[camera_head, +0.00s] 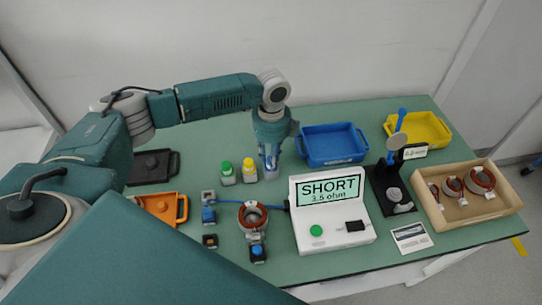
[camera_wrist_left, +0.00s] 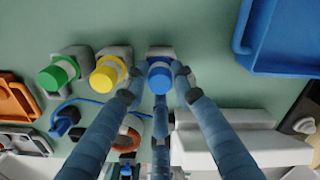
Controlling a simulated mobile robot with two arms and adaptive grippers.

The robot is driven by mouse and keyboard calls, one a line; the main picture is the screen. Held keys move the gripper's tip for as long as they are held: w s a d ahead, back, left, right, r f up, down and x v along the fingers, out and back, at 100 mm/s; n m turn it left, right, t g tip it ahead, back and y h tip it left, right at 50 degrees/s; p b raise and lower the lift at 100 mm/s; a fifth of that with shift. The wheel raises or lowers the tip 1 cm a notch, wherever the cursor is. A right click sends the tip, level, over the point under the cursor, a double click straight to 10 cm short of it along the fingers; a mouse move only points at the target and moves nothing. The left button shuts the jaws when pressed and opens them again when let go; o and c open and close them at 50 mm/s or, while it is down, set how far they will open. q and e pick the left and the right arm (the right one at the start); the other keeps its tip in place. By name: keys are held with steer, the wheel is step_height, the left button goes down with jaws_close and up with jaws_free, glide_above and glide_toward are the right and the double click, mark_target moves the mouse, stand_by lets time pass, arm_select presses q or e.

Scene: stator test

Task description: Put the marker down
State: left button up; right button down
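The blue-capped marker (camera_wrist_left: 160,78) stands upright at a grey holder block (camera_wrist_left: 159,51), in the left wrist view. My left gripper (camera_head: 270,155) points straight down over it, and its fingers (camera_wrist_left: 159,82) surround the cap closely. I cannot tell whether they press on it or stand slightly open. In the head view the gripper largely hides this marker. The green marker (camera_head: 227,170) and the yellow marker (camera_head: 249,168) stand in their own holders just to the left; they also show in the left wrist view as green (camera_wrist_left: 57,74) and yellow (camera_wrist_left: 108,73). My right gripper is not in view.
A blue bin (camera_head: 333,158) stands close on the right. In front are a tester (camera_head: 340,235) reading "SHORT 3.5 ohm" and a copper stator (camera_head: 253,217). A wooden tray (camera_head: 452,226) holds several stators at the right. A yellow bin (camera_head: 440,137) stands behind it.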

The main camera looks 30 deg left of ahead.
arm_select(q)
steer(key=shift+o, duration=0.8)
steer(key=shift+r, duration=0.1)
steer(key=shift+r, duration=0.2)
step_height(320, 180, up, 12)
steer(key=b, duration=0.3)
steer(key=shift+r, duration=0.2)
